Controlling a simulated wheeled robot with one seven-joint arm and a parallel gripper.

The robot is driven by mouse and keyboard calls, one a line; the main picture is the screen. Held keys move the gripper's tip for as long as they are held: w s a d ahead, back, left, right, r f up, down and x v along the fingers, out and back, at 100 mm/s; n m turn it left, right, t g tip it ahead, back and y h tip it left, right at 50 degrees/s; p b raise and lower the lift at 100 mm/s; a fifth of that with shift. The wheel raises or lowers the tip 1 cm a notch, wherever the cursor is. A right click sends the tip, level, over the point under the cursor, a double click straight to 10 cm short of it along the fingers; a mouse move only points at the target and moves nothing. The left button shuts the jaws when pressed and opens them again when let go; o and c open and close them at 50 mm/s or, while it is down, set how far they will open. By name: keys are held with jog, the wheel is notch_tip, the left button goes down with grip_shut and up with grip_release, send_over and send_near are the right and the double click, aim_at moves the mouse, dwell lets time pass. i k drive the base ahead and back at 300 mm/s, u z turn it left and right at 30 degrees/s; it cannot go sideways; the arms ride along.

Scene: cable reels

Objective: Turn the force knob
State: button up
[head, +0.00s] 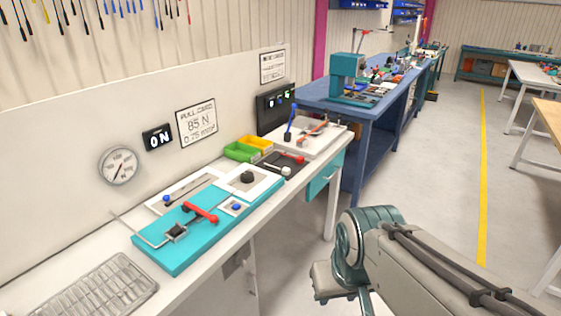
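A black round knob (248,177) sits on a white square plate (262,190) at the back right end of a teal fixture (172,258) on the workbench. It looks like the force knob, though no label can be read there. A round dial gauge (120,166) and a small black display (157,138) reading 0 N are on the wall panel behind. My arm reaches in from the lower right, over the floor, well apart from the knob. Its fingertips do not show, so my gripper is not visible.
On the fixture are a red-handled lever (200,213) and a small blue button (236,207). Green and yellow bins (246,149) stand behind the knob. A blue workbench (372,136) stands beyond; the aisle floor is clear.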

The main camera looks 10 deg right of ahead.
aim_at(247, 176)
jog(key=u, duration=0.05)
jog(key=i, duration=1)
jog(key=u, duration=0.9)
